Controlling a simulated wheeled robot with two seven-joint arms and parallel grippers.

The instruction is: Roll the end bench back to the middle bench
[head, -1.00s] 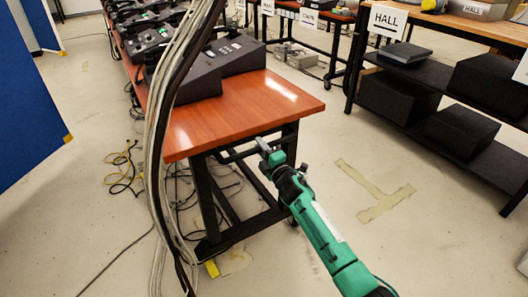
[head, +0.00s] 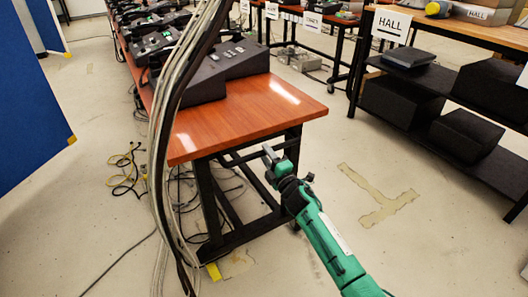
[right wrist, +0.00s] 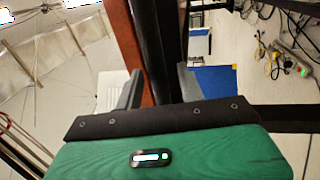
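The end bench (head: 246,112) is the nearest wooden-topped bench in the head view, with a black frame and dark phone consoles (head: 205,82) on top. Hanging cables partly hide its left side. Benches with more phones run on behind it; I cannot make out a gap to the middle bench. My right gripper (head: 275,158) is at the black crossbar under its near end. In the right wrist view my right gripper (right wrist: 160,82) has its fingers apart, one on each side of a dark bar (right wrist: 160,50); it looks open. My left gripper is not in view.
Loose cables (head: 127,172) lie on the floor left of the bench. A blue panel (head: 30,110) stands at the left. A shelf unit with a HALL sign (head: 391,25) stands at the right. The floor between bench and shelf is clear, with a tape mark (head: 378,205).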

